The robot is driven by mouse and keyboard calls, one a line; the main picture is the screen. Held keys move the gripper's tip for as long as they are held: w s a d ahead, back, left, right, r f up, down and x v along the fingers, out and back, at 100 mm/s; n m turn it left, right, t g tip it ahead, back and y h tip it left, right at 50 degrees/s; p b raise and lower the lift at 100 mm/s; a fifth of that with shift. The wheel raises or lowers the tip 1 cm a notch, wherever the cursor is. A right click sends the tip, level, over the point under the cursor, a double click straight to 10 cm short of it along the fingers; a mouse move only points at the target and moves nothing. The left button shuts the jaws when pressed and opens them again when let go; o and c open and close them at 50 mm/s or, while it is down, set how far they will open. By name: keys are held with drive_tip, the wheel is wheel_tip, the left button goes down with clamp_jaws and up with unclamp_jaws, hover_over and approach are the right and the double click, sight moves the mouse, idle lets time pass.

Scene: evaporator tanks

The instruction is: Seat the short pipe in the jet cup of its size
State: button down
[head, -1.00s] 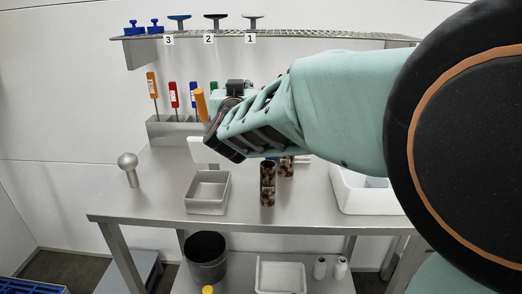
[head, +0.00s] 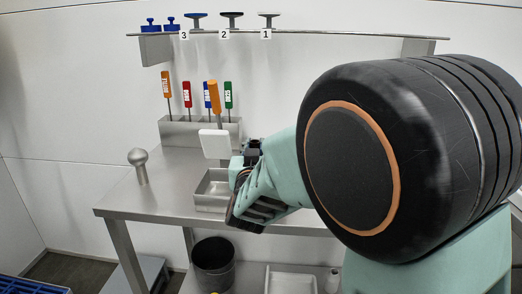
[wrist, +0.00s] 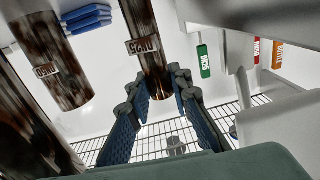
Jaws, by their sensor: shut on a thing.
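My gripper (wrist: 162,88) shows in the wrist view, its two padded fingers closed on the end of a brown mottled pipe (wrist: 143,18) with a white label that seems to read DN25, upside down. A second, thicker brown pipe (wrist: 48,65) with a label like DN50 stands apart to the left. Another dark brown pipe (wrist: 22,125) fills the left edge. In the head view, my wrist (head: 245,200) hangs low over the table's front and hides the fingers and pipes. I cannot make out a jet cup in either view.
A grey open box (head: 211,190) is just left of my wrist on the steel table (head: 150,212). A tool rack (head: 200,134) with coloured handles and a white-headed mallet (head: 214,145) stand behind. A ball on a stem (head: 138,160) is far left. A shelf (head: 300,36) runs above.

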drive_tip(key=shift+r, duration=0.1)
drive_tip(key=shift+f, duration=0.25)
drive_tip(key=c, duration=2)
unclamp_jaws()
drive_tip(key=shift+c, duration=0.2)
drive_tip(key=shift+r, duration=0.15)
